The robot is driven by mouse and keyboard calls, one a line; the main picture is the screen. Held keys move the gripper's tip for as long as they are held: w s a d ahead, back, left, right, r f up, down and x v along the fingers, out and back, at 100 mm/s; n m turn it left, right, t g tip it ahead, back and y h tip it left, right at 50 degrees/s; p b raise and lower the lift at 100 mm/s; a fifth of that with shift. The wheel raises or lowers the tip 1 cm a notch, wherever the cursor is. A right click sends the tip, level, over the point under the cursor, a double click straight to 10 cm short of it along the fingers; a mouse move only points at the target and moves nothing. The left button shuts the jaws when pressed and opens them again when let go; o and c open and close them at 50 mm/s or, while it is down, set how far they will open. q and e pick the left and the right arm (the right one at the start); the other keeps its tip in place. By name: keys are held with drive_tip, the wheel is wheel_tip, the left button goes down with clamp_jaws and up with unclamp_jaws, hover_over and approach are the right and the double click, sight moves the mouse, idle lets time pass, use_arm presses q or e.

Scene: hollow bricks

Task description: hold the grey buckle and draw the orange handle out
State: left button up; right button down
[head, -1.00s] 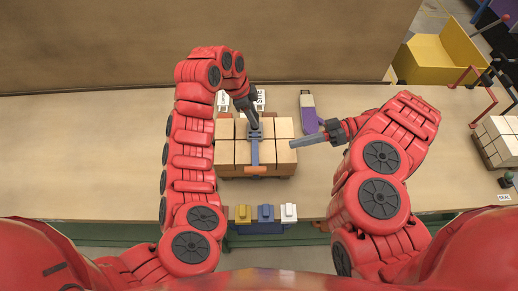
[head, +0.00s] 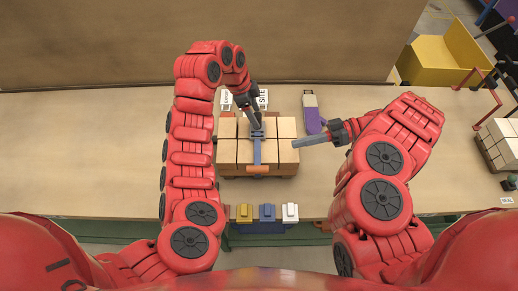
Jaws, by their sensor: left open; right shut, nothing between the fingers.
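A stack of pale tan hollow bricks (head: 285,152) sits on the table, with a blue strap (head: 257,152) over its middle. A grey-blue buckle (head: 257,134) is on the strap at the top of the stack, partly hidden by my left gripper. An orange handle (head: 258,169) shows at the strap's lower, near end. My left gripper (head: 257,123) is open and points down at the buckle; whether it touches is too small to tell. My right gripper (head: 297,143) is shut and empty, its tip by the stack's right edge, apart from the handle.
A purple and grey tool (head: 312,118) lies behind my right gripper. White labelled cards (head: 262,98) stand behind the stack. Yellow, blue and white blocks (head: 267,212) line the table's near edge. A second brick stack (head: 498,142) and a yellow bin (head: 445,55) are at right. The left table is clear.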

use_arm(q)
drive_tip(key=a, duration=1.2)
drive_tip(key=shift+s+f, duration=0.1)
drive_tip(key=shift+f, duration=0.05)
